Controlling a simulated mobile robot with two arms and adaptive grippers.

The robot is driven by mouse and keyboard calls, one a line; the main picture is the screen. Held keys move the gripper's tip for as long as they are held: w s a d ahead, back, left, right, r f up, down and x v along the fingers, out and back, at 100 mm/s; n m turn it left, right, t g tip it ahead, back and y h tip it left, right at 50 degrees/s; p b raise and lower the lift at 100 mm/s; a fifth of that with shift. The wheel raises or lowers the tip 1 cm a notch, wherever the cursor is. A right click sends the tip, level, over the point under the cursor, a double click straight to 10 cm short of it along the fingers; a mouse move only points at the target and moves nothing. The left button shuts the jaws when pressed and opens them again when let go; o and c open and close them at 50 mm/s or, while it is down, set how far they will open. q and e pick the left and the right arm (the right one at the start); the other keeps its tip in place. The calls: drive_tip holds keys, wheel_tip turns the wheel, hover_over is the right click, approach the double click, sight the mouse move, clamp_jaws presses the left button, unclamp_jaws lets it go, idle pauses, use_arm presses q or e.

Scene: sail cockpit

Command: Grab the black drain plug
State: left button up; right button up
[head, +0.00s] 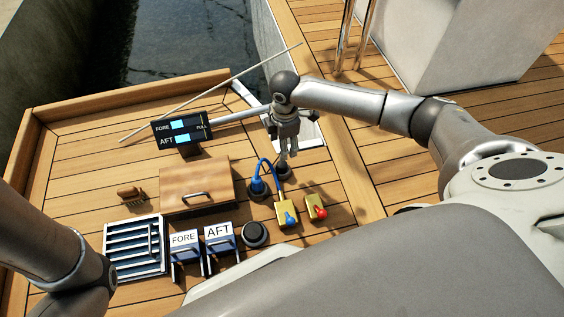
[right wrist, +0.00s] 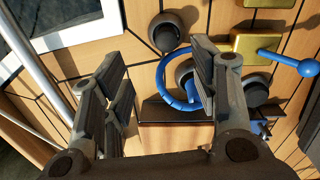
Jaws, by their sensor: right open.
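Two round black pieces could be the black drain plug, and I cannot tell for certain which. One is a dark round piece (head: 283,169) on the deck just under my right gripper, partly hidden by it; in the right wrist view a dark round knob (right wrist: 165,33) shows beyond the fingers. The other is a black round disc (head: 254,233) right of the AFT panel. My right gripper (head: 288,154) points down above the deck, open and empty, its fingers (right wrist: 165,78) wide apart. My left arm enters at the lower left; its gripper is out of frame.
A blue hose (head: 267,165) loops beside the right gripper, near yellow boxes with a blue lever (head: 287,213) and a red knob (head: 317,207). A FORE/AFT display (head: 181,131), wooden hatch (head: 194,186), brush (head: 131,193) and louvred grille (head: 134,247) lie left.

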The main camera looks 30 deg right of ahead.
sight(282, 164)
drive_tip(key=shift+f, duration=0.4)
wheel_tip(282, 164, down, 5)
drive_tip(key=b, duration=0.4)
drive_tip(key=f+b, duration=0.4)
drive_tip(key=b, duration=0.1)
drive_tip(key=shift+s+a+f, duration=0.15)
drive_tip(key=shift+s+a, duration=0.1)
drive_tip(key=shift+a, duration=0.05)
drive_tip(key=shift+f+b, duration=0.45)
drive_tip(key=shift+b, duration=0.05)
drive_tip(key=shift+r, duration=0.1)
drive_tip(key=shift+c, duration=0.2)
drive_tip(key=c, duration=1)
drive_tip(key=shift+r, duration=0.1)
